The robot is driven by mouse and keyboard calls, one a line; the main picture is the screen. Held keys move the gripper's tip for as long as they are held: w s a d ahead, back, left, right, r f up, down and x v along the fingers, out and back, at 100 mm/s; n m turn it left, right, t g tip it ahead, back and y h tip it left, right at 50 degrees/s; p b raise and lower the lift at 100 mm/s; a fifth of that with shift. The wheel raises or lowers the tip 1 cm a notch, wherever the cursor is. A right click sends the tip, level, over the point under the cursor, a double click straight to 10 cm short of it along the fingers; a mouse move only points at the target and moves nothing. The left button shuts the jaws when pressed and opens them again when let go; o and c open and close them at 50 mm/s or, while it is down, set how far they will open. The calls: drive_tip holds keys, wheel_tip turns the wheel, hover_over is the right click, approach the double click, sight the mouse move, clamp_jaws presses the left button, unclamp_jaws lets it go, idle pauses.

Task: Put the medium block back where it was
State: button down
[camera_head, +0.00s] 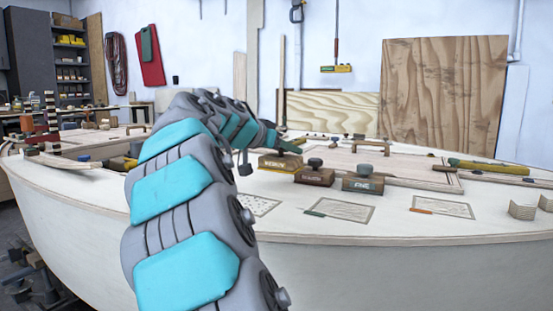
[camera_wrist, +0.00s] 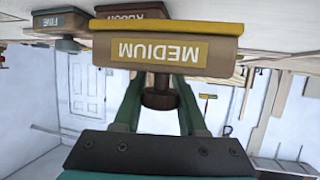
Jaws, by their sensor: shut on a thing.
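The medium block (camera_head: 280,163) is a tan block with a dark knob, a yellow base and a label reading MEDIUM. It fills the top middle of the wrist view (camera_wrist: 165,50), upside down there. My gripper (camera_wrist: 160,92) is shut on its knob, one green finger on each side.
The pale deck (camera_head: 300,228) has outlined speckled patches: one beside my arm (camera_head: 262,205), one in the middle (camera_head: 340,211) and one at right (camera_head: 442,206). A green stick (camera_head: 314,213) and an orange stick (camera_head: 421,211) lie beside them. A yellow-green tool (camera_head: 490,167) lies behind right.

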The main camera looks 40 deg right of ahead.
drive_tip(key=w+d, duration=0.2)
drive_tip(key=w, duration=0.1)
drive_tip(key=w+d, duration=0.2)
drive_tip(key=w+d+p, duration=0.1)
drive_tip(key=w+d, duration=0.1)
drive_tip(key=w, duration=0.1)
drive_tip(key=shift+w+d+f, duration=0.35)
drive_tip(key=shift+d+f, duration=0.05)
drive_tip(key=shift+f, duration=1.85)
drive_tip(key=shift+f+b, duration=0.25)
drive_tip(key=shift+b, duration=0.15)
drive_tip(key=shift+c, duration=2.3)
unclamp_jaws()
drive_tip(key=shift+r, duration=0.1)
drive_tip(key=shift+r+p, duration=0.15)
drive_tip(key=shift+p, duration=0.15)
drive_tip(key=shift+a+r, duration=0.15)
drive_tip(key=shift+a, duration=0.1)
drive_tip(key=v, duration=1.1)
drive_tip(key=shift+a+r, duration=0.1)
drive_tip(key=shift+a, duration=0.05)
